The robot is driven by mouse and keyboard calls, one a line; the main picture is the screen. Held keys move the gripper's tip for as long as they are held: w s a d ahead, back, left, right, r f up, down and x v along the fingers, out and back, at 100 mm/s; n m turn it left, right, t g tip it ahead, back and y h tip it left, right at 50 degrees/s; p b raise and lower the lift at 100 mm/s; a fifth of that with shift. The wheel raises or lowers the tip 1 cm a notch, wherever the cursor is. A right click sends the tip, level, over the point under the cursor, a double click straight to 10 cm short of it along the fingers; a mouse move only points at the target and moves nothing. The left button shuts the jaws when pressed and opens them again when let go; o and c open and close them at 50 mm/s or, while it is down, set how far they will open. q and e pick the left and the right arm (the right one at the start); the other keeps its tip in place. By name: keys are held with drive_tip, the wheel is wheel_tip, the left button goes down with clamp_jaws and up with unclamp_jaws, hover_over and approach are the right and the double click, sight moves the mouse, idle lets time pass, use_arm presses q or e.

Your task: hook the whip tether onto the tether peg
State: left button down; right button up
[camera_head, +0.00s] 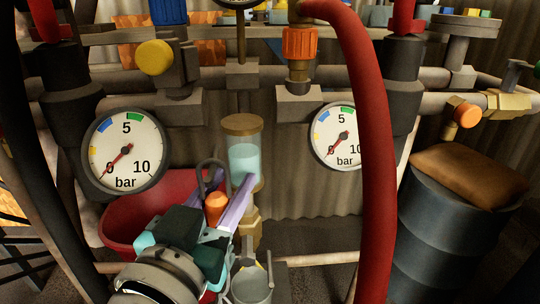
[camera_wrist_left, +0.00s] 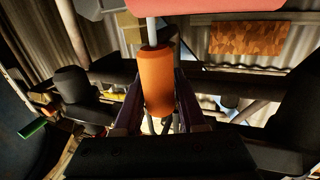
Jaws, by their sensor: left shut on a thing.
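My left gripper (camera_head: 222,200) comes in from the bottom left in the head view, its purple fingers pointing up and away. It is shut on the orange grip (camera_head: 215,207), which seems to belong to the whip tether. A dark loop (camera_head: 210,166) stands up just beyond the grip. In the left wrist view the orange grip (camera_wrist_left: 157,82) sits between the fingers (camera_wrist_left: 155,112), with a grey rod (camera_wrist_left: 152,28) at its upper end. The loop is mostly hidden there. I cannot pick out the tether peg with certainty. My right gripper is not in view.
Two pressure gauges (camera_head: 125,152) (camera_head: 335,136) flank a sight glass (camera_head: 243,155). A thick red hose (camera_head: 376,170) hangs at the right. A red bowl (camera_head: 120,225) lies behind my left arm. A grey cup (camera_head: 250,286) is close to the gripper. A dark drum (camera_head: 440,235) stands right.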

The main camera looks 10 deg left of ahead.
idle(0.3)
use_arm(q)
drive_tip(key=shift+c, duration=2)
unclamp_jaws()
